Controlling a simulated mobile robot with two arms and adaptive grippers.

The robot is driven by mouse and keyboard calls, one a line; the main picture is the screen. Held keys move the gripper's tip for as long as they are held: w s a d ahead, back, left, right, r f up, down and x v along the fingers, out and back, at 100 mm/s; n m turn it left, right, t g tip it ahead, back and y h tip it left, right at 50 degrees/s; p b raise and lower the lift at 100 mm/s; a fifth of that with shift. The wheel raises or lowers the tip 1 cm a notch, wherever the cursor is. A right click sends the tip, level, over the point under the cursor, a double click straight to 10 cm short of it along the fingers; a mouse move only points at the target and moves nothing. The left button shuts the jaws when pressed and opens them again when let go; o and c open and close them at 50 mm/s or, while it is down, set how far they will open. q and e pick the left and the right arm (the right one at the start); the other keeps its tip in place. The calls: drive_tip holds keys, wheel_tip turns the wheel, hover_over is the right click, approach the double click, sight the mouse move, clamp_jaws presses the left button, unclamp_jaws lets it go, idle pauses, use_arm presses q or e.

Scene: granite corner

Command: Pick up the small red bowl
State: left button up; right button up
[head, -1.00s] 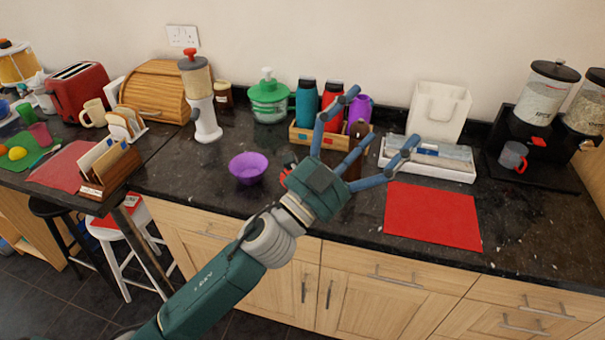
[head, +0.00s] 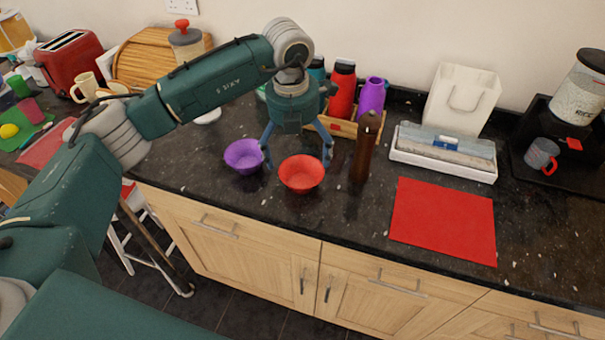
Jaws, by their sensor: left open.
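The small red bowl (head: 301,175) sits upright on the dark granite counter, just right of a purple bowl (head: 243,157). My left gripper (head: 298,163) points down over the red bowl with its fingers spread. One finger comes down at the left, between the two bowls, and the other at the bowl's right rim. I cannot tell whether either finger touches the bowl. The gripper is open. My right gripper is not in view.
A brown pepper mill (head: 365,147) stands close to the right of the gripper. Behind are a wooden crate with bottles (head: 343,88) and a white tray (head: 443,153). A red mat (head: 443,220) lies to the right. The counter's front edge is close to the bowls.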

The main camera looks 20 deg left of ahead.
sight(303, 181)
use_arm(q)
drive_tip(key=f, duration=0.3)
drive_tip(key=shift+w+d+f+p, duration=0.1)
drive_tip(key=shift+w+d+p, duration=0.1)
drive_tip(key=shift+p, duration=0.2)
drive_tip(key=shift+f, duration=0.3)
wheel_tip(303, 181, down, 4)
drive_tip(key=p, duration=0.3)
drive_tip(key=shift+w+d+f, duration=0.1)
drive_tip(key=shift+w+f, duration=0.1)
drive_tip(key=shift+f, duration=0.2)
drive_tip(key=c, duration=1.1)
drive_tip(key=shift+c, duration=0.5)
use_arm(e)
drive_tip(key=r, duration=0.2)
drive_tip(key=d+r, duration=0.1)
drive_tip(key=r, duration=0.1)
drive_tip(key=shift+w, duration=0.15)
use_arm(q)
drive_tip(key=shift+r, duration=0.15)
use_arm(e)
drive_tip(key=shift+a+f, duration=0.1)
